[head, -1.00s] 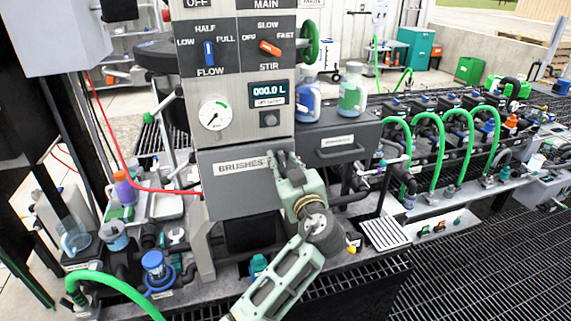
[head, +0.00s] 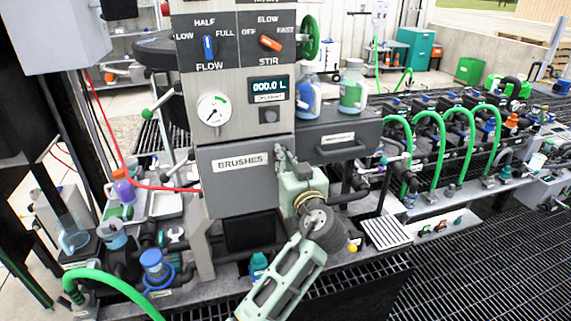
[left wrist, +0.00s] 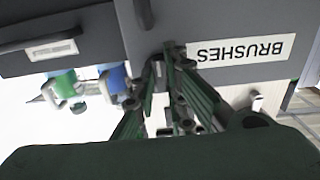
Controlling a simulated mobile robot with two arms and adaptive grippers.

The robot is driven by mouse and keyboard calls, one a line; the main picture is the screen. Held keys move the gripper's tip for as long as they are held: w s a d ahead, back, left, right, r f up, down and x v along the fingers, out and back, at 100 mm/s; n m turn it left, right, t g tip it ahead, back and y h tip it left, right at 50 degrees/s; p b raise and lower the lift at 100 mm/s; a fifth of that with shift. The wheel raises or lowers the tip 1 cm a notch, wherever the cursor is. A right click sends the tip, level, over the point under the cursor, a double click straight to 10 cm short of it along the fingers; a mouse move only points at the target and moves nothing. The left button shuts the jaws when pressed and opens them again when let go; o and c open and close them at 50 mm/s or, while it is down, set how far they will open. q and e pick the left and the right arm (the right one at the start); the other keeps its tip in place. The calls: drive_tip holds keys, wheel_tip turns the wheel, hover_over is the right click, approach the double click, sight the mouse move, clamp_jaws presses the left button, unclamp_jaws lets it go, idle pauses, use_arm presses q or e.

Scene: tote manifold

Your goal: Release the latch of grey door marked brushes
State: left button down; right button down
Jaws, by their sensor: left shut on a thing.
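The grey door (head: 230,195) marked BRUSHES is on the front of the steel panel and looks closed. It shows upside down in the left wrist view (left wrist: 225,25). The latch is mostly hidden by the fingers. My right gripper is in neither view.
A dark drawer (head: 345,138) is right of the door, with a blue bottle (head: 308,98) and a green bottle (head: 351,90) on top. A red cord (head: 150,188) runs to the door's left. Green hoses (head: 428,125) stand along the right.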

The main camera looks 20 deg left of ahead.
use_arm(q)
drive_tip(key=c, duration=1.8)
unclamp_jaws()
wheel_tip(320, 180, up, 10)
drive_tip(key=shift+r, duration=0.1)
